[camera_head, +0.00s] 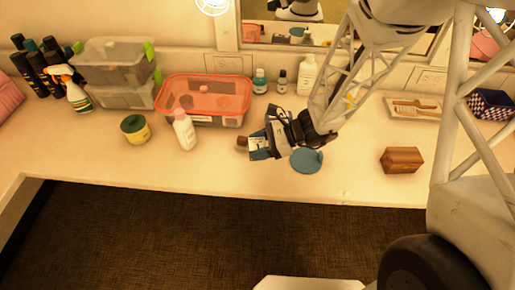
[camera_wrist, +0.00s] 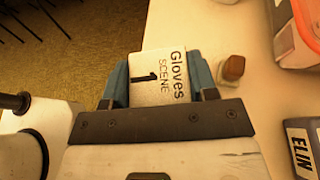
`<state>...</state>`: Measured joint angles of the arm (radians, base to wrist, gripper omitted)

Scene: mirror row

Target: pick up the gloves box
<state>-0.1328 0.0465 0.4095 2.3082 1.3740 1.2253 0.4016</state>
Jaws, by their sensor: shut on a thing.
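The gloves box (camera_wrist: 160,72) is white with "Gloves SCENE 1" in dark print on its face. My gripper (camera_wrist: 159,88) is shut on it, with a blue finger against each side. In the head view my gripper (camera_head: 258,149) is over the counter near its front edge, and the box (camera_head: 257,142) shows small and partly covered at the fingertips. I cannot tell whether the box touches the counter.
A small brown-topped item (camera_wrist: 232,68) stands close beside the box. A blue round lidlike disc (camera_head: 307,160) lies right of my gripper. A white bottle (camera_head: 184,131) and a red-lidded container (camera_head: 205,98) are to the left. A wooden block (camera_head: 401,160) is farther right.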

